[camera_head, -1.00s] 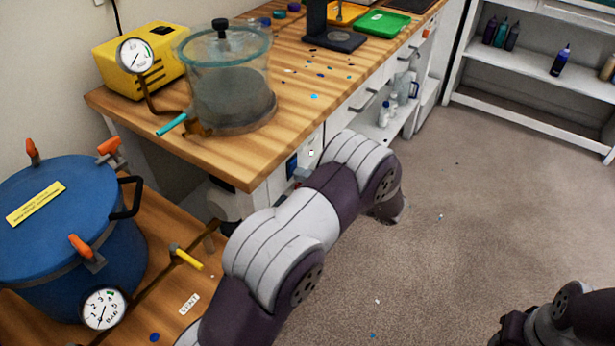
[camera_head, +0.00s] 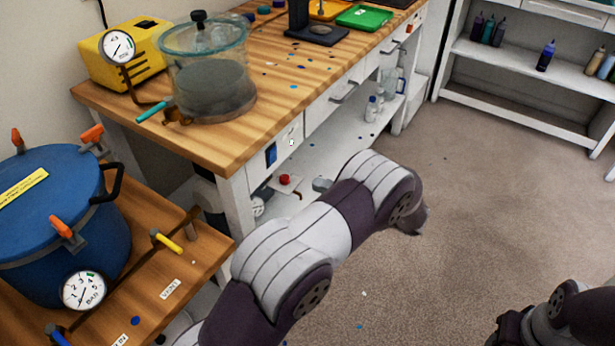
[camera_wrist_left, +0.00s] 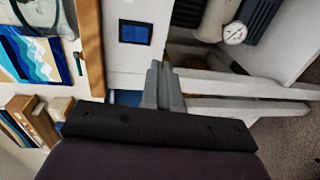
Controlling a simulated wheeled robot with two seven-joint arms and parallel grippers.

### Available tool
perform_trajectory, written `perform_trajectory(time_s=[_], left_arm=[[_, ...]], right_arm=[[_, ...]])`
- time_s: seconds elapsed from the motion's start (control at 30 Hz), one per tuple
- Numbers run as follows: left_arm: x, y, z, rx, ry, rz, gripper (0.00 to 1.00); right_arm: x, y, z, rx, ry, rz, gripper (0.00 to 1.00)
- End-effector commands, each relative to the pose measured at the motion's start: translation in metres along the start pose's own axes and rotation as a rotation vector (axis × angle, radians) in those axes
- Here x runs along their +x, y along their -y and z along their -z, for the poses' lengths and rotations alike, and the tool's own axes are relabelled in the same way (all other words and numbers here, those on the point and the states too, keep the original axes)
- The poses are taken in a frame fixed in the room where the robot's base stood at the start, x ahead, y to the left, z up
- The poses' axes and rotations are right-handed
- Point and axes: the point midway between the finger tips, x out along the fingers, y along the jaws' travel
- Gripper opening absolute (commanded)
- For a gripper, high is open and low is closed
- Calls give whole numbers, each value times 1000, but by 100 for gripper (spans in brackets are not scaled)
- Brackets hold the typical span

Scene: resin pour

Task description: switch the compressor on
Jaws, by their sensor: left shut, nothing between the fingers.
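The compressor shows only in part under the bench. In the left wrist view its pale tank and dark ribbed body (camera_wrist_left: 257,18) are at the top right, with a round white gauge (camera_wrist_left: 234,33). In the head view a gauge (camera_head: 258,206) shows beside the bench leg. A red button (camera_head: 285,179) is on the lower shelf; I cannot tell whether it belongs to the compressor. My left gripper (camera_head: 322,185) is shut and empty, partly hidden behind my arm. Its grey fingers (camera_wrist_left: 160,72) point toward the bench front. My right gripper is not visible; only dark right-arm links show.
A blue panel (camera_head: 271,153) is on the bench front; it also shows in the wrist view (camera_wrist_left: 135,32). A blue pressure pot (camera_head: 62,225) stands on the low wooden table at left. The yellow pump (camera_head: 135,62) and clear chamber (camera_head: 212,75) are on the bench.

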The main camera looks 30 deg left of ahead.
Motion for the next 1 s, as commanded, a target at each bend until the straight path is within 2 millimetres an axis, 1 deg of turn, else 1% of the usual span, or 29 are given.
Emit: perform_trajectory(time_s=[0.03, 0.1, 0.23, 0.73, 0.8, 0.83, 0.87, 0.93, 0.97, 1.0], left_arm=[[-8, 2, -1, 0, 3, -1, 0], [-16, 4, -1, -1, 2, 0, 0], [-24, 6, 0, 0, 1, -1, 0], [-25, 6, 0, 0, 0, 0, 0], [-25, 8, -1, 29, 6, 9, 0], [-26, 14, -6, 60, 29, 35, 0], [-26, 21, -15, 98, 78, 67, 0], [-32, 49, -45, 286, 300, 132, 0], [-40, 62, -59, 404, 437, 157, 0], [-58, 75, -78, 577, 651, 182, 0]], right_arm=[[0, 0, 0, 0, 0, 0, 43], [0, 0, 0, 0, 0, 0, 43], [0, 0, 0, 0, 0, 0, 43], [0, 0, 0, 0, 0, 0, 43], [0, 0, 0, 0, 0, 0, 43], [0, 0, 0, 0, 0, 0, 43], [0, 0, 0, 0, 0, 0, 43], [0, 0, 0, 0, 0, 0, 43], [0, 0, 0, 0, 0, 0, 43], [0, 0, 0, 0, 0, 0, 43]])
